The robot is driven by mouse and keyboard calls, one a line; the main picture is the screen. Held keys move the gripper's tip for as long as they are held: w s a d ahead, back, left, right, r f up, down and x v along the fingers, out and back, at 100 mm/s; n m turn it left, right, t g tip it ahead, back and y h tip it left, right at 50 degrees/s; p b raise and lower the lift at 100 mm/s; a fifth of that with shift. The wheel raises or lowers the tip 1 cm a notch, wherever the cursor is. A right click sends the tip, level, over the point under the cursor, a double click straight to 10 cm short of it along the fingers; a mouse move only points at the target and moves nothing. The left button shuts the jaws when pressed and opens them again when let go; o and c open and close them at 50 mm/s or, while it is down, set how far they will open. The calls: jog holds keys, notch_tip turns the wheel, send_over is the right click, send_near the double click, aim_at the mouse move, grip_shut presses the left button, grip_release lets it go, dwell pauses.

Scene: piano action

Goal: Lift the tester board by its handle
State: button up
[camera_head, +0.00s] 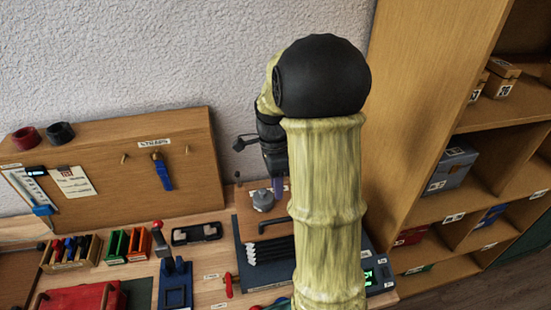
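My gripper (277,183) points down at the middle of the bench, below the dark wrist of my arm. Its fingers are small and partly hidden by my arm, so I cannot tell whether they are open or shut. A brown wooden board (244,205) lies under and behind it, with a dark handle-like bar (272,223) and a grey round weight-like piece (263,200) near it. This may be the tester board, but I cannot tell for sure. My pale arm hides its right part. I see no clear contact between the gripper and the bar.
A dark tray with several black-and-white pieces (268,262) lies in front. A device with a green display (370,277) is partly behind my arm. A blue stand with a red knob (175,282) is at left. A pegboard (130,150) stands behind; a wooden shelf (410,130) rises at right.

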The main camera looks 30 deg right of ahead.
notch_tip(320, 180, up, 8)
jog(key=w, duration=0.1)
jog(key=shift+w+d+r+b, duration=0.2)
jog(key=shift+d+b, duration=0.05)
jog(key=shift+b, duration=0.2)
